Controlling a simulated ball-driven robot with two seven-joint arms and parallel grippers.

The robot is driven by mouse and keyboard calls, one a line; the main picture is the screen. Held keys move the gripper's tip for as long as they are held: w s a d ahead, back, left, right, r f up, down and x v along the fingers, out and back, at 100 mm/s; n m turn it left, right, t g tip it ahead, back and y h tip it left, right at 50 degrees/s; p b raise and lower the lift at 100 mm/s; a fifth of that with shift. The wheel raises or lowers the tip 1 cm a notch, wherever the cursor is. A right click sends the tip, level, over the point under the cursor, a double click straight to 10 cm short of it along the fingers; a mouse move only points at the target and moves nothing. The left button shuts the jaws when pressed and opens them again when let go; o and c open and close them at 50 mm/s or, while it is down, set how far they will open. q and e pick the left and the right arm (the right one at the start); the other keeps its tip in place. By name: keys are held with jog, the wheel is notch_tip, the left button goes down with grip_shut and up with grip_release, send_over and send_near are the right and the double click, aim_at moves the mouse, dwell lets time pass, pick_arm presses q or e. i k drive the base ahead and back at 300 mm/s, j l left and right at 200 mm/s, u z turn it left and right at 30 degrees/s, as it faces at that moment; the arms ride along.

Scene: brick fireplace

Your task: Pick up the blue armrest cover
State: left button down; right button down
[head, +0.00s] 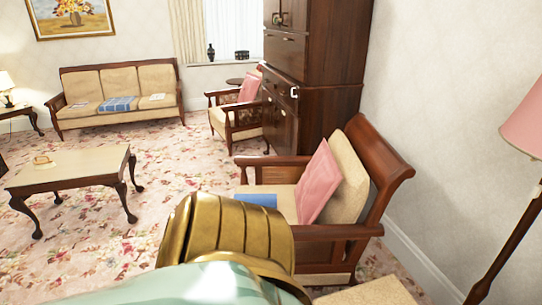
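A blue piece (256,200), which may be the armrest cover, lies at the front of the near armchair's seat, left of a pink cushion (319,182). Its lower edge is close to my gold and pale green body part, which hides the area below it. The near armchair (378,172) has brown wooden arms and cream padding. A second blue cloth (118,104), patterned, lies flat on the seat of the far sofa (155,78). I cannot tell from this view which is the armrest cover. Neither gripper shows.
A low coffee table (72,167) stands at left with a small item on it. A tall wooden cabinet (325,60) stands behind the near armchair. Another armchair (224,117) is left of the cabinet. A pink lamp (525,122) is at right. Floral carpet between is clear.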

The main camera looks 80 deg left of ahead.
aim_at(269, 200)
jog(key=u, duration=2.75)
